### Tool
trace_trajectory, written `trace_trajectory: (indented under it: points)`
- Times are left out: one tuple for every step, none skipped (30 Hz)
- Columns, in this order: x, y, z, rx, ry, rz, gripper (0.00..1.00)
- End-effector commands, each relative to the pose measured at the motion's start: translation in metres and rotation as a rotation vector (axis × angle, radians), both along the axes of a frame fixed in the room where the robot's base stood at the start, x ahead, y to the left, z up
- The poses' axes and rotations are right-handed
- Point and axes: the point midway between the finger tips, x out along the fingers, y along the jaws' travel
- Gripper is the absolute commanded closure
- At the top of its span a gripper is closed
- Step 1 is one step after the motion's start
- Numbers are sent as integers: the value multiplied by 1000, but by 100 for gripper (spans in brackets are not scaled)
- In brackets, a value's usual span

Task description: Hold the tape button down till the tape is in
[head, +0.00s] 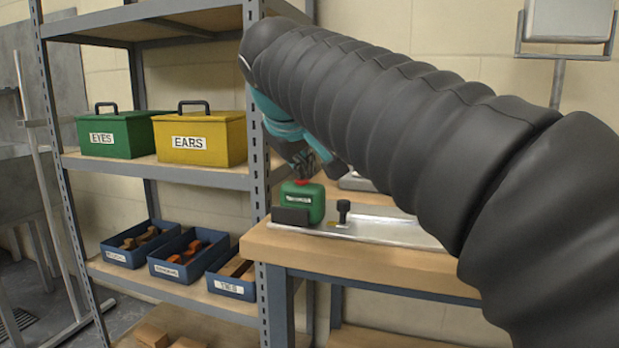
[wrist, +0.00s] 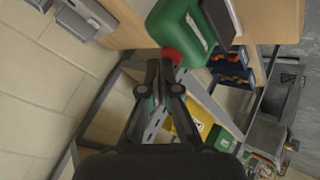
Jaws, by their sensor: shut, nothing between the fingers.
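My gripper (head: 302,172) is shut and empty, pointing down at the button from above. In the wrist view its fingertips (wrist: 165,66) meet or overlap the red button; I cannot tell how far it is pressed. A small yellow piece (head: 331,225) lies just right of the case. My arm hides much of the bench beyond.
A black knob (head: 343,207) stands right of the case on a metal plate (head: 385,229) on the wooden bench (head: 350,257). The shelf rack on the left holds a green EYES box (head: 117,133), a yellow EARS box (head: 200,140) and blue bins (head: 187,255).

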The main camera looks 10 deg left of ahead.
Motion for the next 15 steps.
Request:
trace_trajectory:
  points:
    - [0,0,5,0,0,0,100]
    - [0,0,7,0,0,0,100]
    - [0,0,9,0,0,0,100]
    - [0,0,10,0,0,0,100]
    - [0,0,11,0,0,0,100]
    - [0,0,13,0,0,0,100]
    - [0,0,13,0,0,0,100]
    - [0,0,13,0,0,0,100]
    - [0,0,13,0,0,0,100]
    - [0,0,13,0,0,0,100]
    - [0,0,12,1,-1,1,100]
    - [0,0,12,1,-1,1,100]
    - [0,0,12,1,-1,1,100]
    - [0,0,12,1,-1,1,100]
    - [0,0,12,1,-1,1,100]
